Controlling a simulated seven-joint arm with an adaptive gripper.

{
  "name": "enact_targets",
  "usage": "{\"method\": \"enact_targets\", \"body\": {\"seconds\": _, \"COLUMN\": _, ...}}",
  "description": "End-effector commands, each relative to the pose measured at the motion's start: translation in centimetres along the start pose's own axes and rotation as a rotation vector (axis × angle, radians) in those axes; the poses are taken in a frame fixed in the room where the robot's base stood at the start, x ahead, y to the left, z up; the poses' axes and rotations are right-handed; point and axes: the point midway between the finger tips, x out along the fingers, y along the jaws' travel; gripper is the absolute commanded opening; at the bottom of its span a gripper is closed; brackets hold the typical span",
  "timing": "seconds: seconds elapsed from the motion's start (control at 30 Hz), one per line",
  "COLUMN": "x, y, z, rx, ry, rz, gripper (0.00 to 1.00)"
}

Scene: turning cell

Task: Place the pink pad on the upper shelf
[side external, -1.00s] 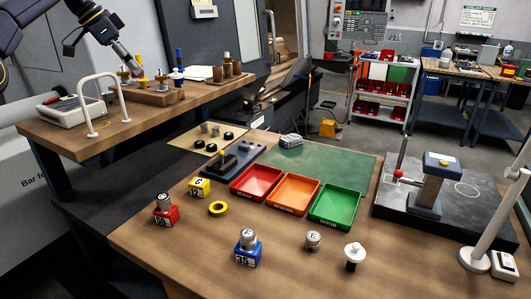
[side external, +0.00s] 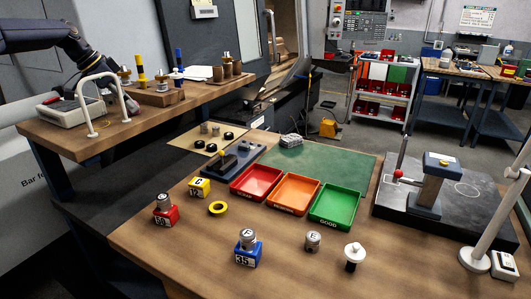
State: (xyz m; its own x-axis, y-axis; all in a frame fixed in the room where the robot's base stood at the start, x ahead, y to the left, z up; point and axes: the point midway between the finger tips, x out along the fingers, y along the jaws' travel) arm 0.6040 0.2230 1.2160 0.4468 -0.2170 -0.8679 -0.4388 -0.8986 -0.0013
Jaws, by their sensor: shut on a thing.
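The upper shelf (side external: 125,127) is a raised wooden top at the left, above the main bench. My gripper (side external: 90,82) is low over its left part, behind the white arched handle (side external: 97,76) and beside the pale box (side external: 60,109). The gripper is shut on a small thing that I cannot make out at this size. No pink pad shows clearly. The arm and the handle hide part of this area.
The shelf's front strip is mostly clear. Below are red (side external: 257,181), orange (side external: 296,193) and green (side external: 335,207) trays.

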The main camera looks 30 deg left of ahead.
Motion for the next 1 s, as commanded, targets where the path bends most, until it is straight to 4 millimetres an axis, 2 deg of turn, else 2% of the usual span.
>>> {"method": "enact_targets", "body": {"seconds": 0.33, "x": 0.3, "y": 0.0, "z": 0.1, "rx": 0.000, "ry": 0.001, "rz": 0.000, "gripper": 0.17}}
{"method": "enact_targets", "body": {"seconds": 0.37, "x": 0.2, "y": 0.0, "z": 0.1, "rx": 0.001, "ry": 0.001, "rz": -0.001, "gripper": 0.44}}
{"method": "enact_targets", "body": {"seconds": 0.43, "x": 0.2, "y": 0.0, "z": 0.1, "rx": 0.001, "ry": 0.001, "rz": -0.001, "gripper": 0.51}}
{"method": "enact_targets", "body": {"seconds": 0.77, "x": 0.1, "y": 0.0, "z": 0.0, "rx": 0.001, "ry": 0.001, "rz": -0.001, "gripper": 0.52}}
{"method": "enact_targets", "body": {"seconds": 0.87, "x": -0.8, "y": -0.1, "z": -0.1, "rx": 0.001, "ry": 0.002, "rz": -0.002, "gripper": 0.52}}
{"method": "enact_targets", "body": {"seconds": 1.0, "x": -3.5, "y": -0.1, "z": -0.1, "rx": 0.001, "ry": 0.003, "rz": -0.005, "gripper": 0.52}}
